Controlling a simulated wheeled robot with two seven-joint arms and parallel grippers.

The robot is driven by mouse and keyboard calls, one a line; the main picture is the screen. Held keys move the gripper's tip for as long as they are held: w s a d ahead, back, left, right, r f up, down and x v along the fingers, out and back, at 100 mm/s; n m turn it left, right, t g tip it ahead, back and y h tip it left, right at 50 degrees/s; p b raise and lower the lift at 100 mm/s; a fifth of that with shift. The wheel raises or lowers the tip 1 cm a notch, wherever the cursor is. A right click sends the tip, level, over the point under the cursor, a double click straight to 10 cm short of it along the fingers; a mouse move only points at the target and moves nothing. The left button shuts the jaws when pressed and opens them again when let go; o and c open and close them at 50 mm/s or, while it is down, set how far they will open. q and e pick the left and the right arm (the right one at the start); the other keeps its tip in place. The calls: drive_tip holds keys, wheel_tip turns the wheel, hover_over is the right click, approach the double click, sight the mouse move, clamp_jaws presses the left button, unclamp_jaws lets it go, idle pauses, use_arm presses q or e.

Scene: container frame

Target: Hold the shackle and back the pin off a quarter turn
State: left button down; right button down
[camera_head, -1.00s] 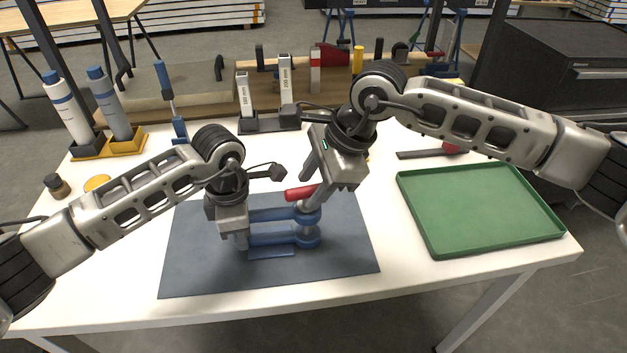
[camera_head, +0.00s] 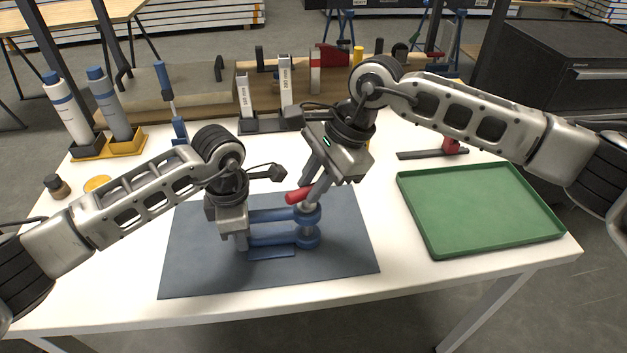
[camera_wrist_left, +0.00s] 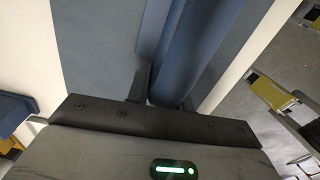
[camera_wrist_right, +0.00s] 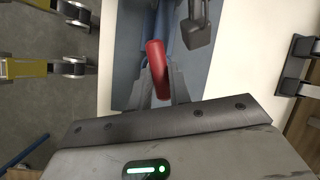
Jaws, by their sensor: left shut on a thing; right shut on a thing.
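The blue shackle (camera_head: 270,238) stands on the dark blue mat (camera_head: 200,275), its two arms pointing right and its eyes at the right end. My left gripper (camera_head: 236,240) is shut on the shackle's left end; the left wrist view shows the blue bar (camera_wrist_left: 185,55) between its fingers. The pin's red handle (camera_head: 297,195) sticks out to the left above the upper eye. My right gripper (camera_head: 312,192) is tilted and shut on the pin at its head, just above the eye. The fingertips' contact is partly hidden.
A green tray (camera_head: 430,247) lies empty at the right of the white table. Racked tools line the back.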

drive_tip(key=n+g, duration=0.2)
drive_tip(key=n, duration=0.2)
drive_tip(key=shift+w+a, duration=0.1)
drive_tip(key=shift+w, duration=0.05)
use_arm(q)
drive_tip(key=shift+r, duration=0.1)
use_arm(e)
drive_tip(key=shift+w+n+g+h, duration=0.1)
drive_tip(key=shift+n+g+h, duration=0.5)
drive_tip(key=shift+n, duration=1.3)
use_arm(q)
drive_tip(key=shift+w, duration=0.1)
use_arm(e)
drive_tip(key=shift+f, duration=0.1)
drive_tip(key=c, duration=1.3)
unclamp_jaws()
drive_tip(key=shift+w, duration=0.1)
drive_tip(key=v, duration=1.2)
